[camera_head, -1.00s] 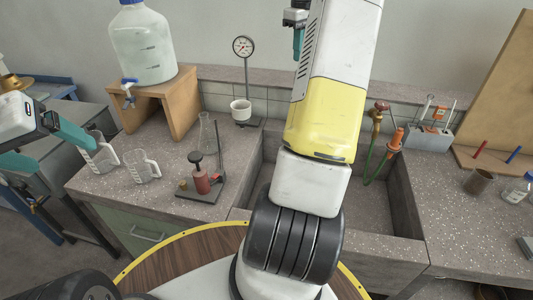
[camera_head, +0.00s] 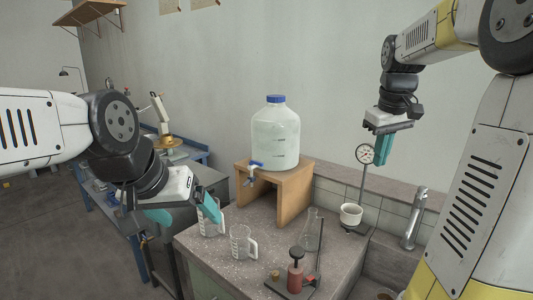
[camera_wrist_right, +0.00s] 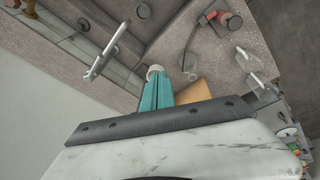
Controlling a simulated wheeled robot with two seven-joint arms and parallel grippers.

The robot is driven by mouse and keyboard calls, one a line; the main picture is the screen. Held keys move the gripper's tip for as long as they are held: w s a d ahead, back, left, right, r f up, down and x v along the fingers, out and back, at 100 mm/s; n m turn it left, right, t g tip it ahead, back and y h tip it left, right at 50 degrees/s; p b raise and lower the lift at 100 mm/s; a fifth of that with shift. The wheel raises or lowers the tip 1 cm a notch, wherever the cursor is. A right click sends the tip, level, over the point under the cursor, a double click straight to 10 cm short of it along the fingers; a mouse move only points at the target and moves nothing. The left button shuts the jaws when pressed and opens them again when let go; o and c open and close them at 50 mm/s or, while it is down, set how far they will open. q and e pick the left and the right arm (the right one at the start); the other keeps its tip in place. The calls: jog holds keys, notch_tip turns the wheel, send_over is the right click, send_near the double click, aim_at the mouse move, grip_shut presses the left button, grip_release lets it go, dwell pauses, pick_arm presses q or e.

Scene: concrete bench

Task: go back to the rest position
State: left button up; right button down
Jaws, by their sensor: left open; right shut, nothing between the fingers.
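My left gripper (camera_head: 190,214) is open, with teal fingers spread, beside two clear glass beakers at the bench's left edge. One finger overlaps the left beaker (camera_head: 213,229) in the head view; I cannot tell whether they touch. The right beaker (camera_head: 242,243) stands apart from the fingers. My right gripper (camera_head: 382,152) is raised in front of the wall, pointing down, its teal fingers shut and empty. In the right wrist view its fingers (camera_wrist_right: 156,92) lie together, with the white cup (camera_wrist_right: 154,71) showing beyond their tips.
A blue-capped carboy (camera_head: 275,135) stands on a wooden stand (camera_head: 290,190). A dial gauge (camera_head: 365,154) rises near the white cup (camera_head: 351,214) under my right gripper. A flask (camera_head: 312,230) and a red device on a stand (camera_head: 296,274) are in front. A faucet (camera_head: 414,220) is right.

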jog(key=s+a+f+m+t+y, duration=0.1)
jog(key=s+a+f, duration=0.1)
jog(key=s+a, duration=0.5)
jog(key=s+a+f+m+t+y, duration=0.1)
jog(key=s+a+f+t, duration=0.1)
jog(key=s+a, duration=0.6)
jog(key=shift+s+f+m+t+y, duration=0.3)
jog(key=shift+s+f+y, duration=0.1)
jog(key=shift+s, duration=0.8)
jog(key=shift+d, duration=0.1)
